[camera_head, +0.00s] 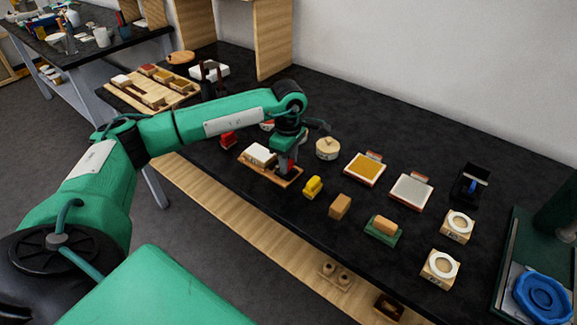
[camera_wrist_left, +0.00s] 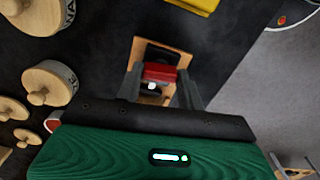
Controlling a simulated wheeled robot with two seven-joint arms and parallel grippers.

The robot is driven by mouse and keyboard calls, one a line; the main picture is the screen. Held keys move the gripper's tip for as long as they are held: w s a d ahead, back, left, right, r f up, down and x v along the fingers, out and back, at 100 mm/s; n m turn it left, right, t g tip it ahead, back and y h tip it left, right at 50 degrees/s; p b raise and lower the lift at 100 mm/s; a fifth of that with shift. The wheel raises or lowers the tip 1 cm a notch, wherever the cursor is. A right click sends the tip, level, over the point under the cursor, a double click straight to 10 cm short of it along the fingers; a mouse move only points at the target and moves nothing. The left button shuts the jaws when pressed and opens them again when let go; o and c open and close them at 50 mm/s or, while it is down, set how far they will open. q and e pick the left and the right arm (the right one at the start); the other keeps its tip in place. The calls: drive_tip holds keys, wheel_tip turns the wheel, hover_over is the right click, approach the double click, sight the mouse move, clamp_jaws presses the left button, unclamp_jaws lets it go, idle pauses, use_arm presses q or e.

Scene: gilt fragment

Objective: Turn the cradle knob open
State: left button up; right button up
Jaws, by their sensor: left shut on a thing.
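The cradle is a low wooden board (camera_head: 262,166) near the front edge of the dark bench, with a white block (camera_head: 259,154) on its left part. My left gripper (camera_head: 287,165) points down over the board's right end, and a small red part, seemingly the knob, shows at its fingers. In the left wrist view, the gripper (camera_wrist_left: 160,88) is shut on this red knob (camera_wrist_left: 159,73), with a finger on each side. Wood of the cradle (camera_wrist_left: 150,98) shows around a dark part there. The knob's turn angle cannot be told. My right gripper is not in view.
A yellow piece (camera_head: 312,187), a wooden block (camera_head: 340,206) and a round lidded pot (camera_head: 327,149) stand close to the cradle. Gold (camera_head: 365,167) and white (camera_head: 410,190) pads lie further right. The back of the bench is mostly clear.

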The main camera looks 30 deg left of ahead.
use_arm(q)
drive_tip(key=shift+m+b, duration=0.55)
drive_tip(key=shift+m, duration=0.35)
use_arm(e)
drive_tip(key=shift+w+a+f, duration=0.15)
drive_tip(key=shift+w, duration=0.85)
use_arm(q)
drive_tip(key=shift+r, duration=0.1)
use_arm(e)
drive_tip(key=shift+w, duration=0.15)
use_arm(q)
drive_tip(key=o, duration=1)
